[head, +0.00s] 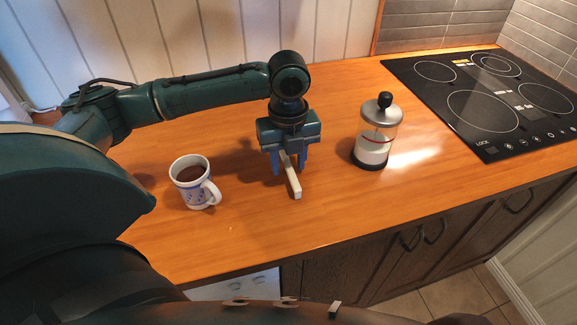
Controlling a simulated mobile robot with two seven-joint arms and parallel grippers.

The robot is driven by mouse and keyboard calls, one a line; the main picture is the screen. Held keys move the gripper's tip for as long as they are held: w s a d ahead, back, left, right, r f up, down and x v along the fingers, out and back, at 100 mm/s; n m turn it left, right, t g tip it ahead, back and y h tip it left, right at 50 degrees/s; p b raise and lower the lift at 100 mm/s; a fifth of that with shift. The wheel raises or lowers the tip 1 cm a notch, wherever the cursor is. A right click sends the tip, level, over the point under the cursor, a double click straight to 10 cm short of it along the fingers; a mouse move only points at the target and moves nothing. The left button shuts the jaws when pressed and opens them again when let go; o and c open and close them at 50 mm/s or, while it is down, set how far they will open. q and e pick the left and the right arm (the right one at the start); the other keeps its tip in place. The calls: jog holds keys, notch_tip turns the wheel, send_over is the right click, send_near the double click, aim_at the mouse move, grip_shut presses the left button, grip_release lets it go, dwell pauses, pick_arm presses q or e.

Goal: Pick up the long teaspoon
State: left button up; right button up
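My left gripper (290,170) points down over the wooden counter, with its two blue fingers apart. A narrow, pale, bar-like piece (294,186), perhaps the utensil tray, lies between and in front of the fingers. Its far part is hidden under the gripper. I cannot make out a long teaspoon; one may be hidden by the gripper or too small to tell. I cannot tell whether the fingers touch anything. My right gripper is not in view.
A blue-and-white mug (196,192) with dark liquid stands left of the gripper. A glass jar (374,148) with a black knob and white contents stands to the right. A black cooktop (488,128) is at far right. The counter's front edge is close below; the wood between is clear.

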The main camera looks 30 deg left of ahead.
pick_arm(q)
grip_shut()
dwell(0.3)
